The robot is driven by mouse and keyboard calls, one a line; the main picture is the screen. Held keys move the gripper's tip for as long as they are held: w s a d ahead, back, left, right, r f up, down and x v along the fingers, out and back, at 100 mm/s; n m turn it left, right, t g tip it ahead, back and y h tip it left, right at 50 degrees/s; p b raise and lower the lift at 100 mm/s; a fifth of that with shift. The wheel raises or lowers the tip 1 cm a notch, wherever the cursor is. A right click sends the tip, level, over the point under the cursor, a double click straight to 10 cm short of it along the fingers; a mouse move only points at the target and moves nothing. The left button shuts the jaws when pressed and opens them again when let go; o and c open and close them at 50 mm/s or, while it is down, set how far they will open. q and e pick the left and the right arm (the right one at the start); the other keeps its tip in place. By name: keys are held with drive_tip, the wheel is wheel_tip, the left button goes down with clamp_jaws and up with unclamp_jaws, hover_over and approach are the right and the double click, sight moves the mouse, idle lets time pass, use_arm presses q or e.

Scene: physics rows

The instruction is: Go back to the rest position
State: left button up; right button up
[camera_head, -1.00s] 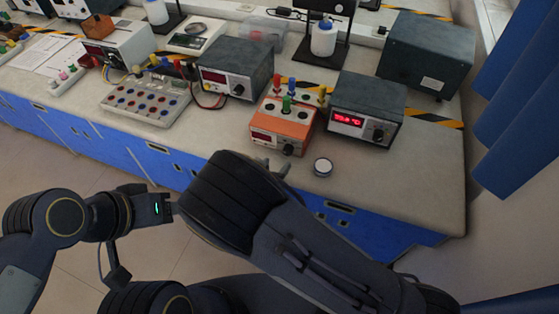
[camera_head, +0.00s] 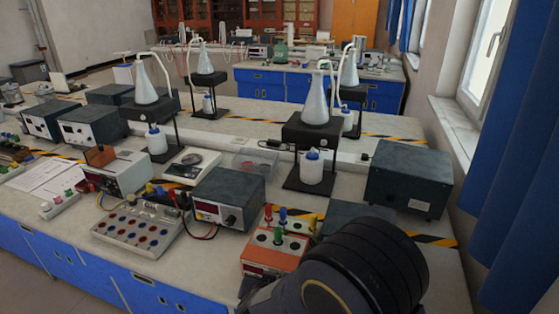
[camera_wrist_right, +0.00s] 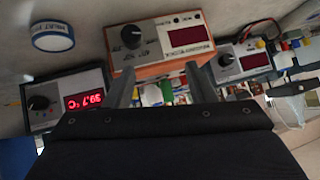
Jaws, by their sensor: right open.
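My right gripper (camera_wrist_right: 162,82) is in the right wrist view with its two grey fingers apart and nothing between them. In the head view my right arm's dark forearm fills the lower right and hides most of that gripper. The orange meter box (camera_wrist_right: 155,45) appears beyond the fingertips, upside down. The same orange box (camera_head: 272,250) stands at the bench's front edge in the head view, partly covered by my arm. My left gripper is in neither view.
A grey box (camera_head: 232,195) with a red display stands behind the orange box. A grey box with a lit display (camera_wrist_right: 68,98) and a small round white-and-blue container (camera_wrist_right: 52,37) sit near my gripper. Flask stands (camera_head: 312,130) rise behind. Blue curtains (camera_head: 510,160) hang at right.

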drive_tip(key=s+d+r+n+g+y, duration=0.1)
drive_tip(key=s+d+r+y, duration=0.3)
drive_tip(key=d+r, duration=0.3)
drive_tip(key=s+d+r+g+y, duration=0.1)
drive_tip(key=s+d+r+y, duration=0.2)
drive_tip(key=s+d+r, duration=0.45)
drive_tip(key=s+d+g+h, duration=0.2)
drive_tip(key=s+d+h, duration=0.1)
drive_tip(key=s+d, duration=0.6)
drive_tip(key=s, duration=0.4)
drive_tip(key=shift+s+d+f, duration=0.2)
drive_tip(key=shift+s+f, duration=0.1)
drive_tip(key=shift+s, duration=0.05)
